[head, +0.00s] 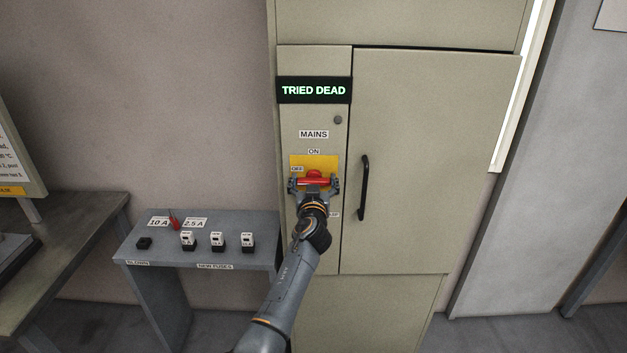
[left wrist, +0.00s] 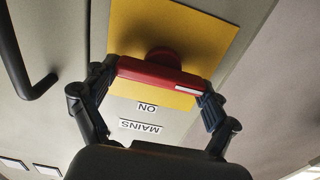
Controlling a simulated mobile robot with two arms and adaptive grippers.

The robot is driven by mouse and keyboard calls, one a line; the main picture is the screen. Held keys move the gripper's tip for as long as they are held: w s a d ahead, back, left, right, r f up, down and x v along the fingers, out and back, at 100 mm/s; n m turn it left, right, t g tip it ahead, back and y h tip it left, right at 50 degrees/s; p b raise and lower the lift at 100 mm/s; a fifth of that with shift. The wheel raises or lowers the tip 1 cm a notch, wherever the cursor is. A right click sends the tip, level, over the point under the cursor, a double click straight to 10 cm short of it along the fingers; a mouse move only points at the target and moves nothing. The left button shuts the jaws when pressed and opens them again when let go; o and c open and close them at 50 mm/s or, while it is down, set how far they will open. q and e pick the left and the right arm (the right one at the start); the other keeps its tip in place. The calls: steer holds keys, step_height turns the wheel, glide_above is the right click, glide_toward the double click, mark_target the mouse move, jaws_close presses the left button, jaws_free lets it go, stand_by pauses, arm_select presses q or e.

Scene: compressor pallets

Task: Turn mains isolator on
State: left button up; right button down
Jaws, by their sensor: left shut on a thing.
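The mains isolator has a red handle (head: 316,181) on a yellow plate (head: 328,161), on the narrow left panel of a beige cabinet. The handle lies about level, and the "OFF" label (head: 297,169) is just above its left end. The "ON" label (head: 314,152) is above the plate. My left gripper (head: 314,184) is shut on the handle, with one finger at each end. In the left wrist view, which is upside down, the red handle (left wrist: 160,76) sits between the fingers, with a white mark near its right end. My right gripper is not in view.
A display (head: 314,90) above the isolator reads "TRIED DEAD". A cabinet door (head: 430,160) with a black handle (head: 363,188) is shut to the right. A grey bench (head: 200,257) at left holds several fuses and a small red item (head: 175,224).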

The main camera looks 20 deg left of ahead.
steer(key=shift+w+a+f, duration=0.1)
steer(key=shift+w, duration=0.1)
arm_select(q)
steer(key=shift+f+m+b, duration=0.1)
steer(key=shift+m+b, duration=0.45)
steer(key=shift+m, duration=0.35)
steer(key=shift+m+b, duration=0.35)
steer(key=shift+m, duration=0.55)
steer(key=m, duration=0.2)
steer(key=shift+d+m+b, duration=0.1)
steer(key=shift+m+b, duration=0.2)
steer(key=shift+b, duration=0.1)
steer(key=m, duration=0.3)
steer(key=shift+w+d+m, duration=0.1)
steer(key=shift+m, duration=0.2)
steer(key=m, duration=0.4)
steer(key=shift+d+m, duration=0.1)
steer(key=shift+m, duration=0.2)
steer(key=m, duration=0.3)
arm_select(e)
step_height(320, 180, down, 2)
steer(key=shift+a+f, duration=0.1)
arm_select(q)
steer(key=shift+m, duration=0.4)
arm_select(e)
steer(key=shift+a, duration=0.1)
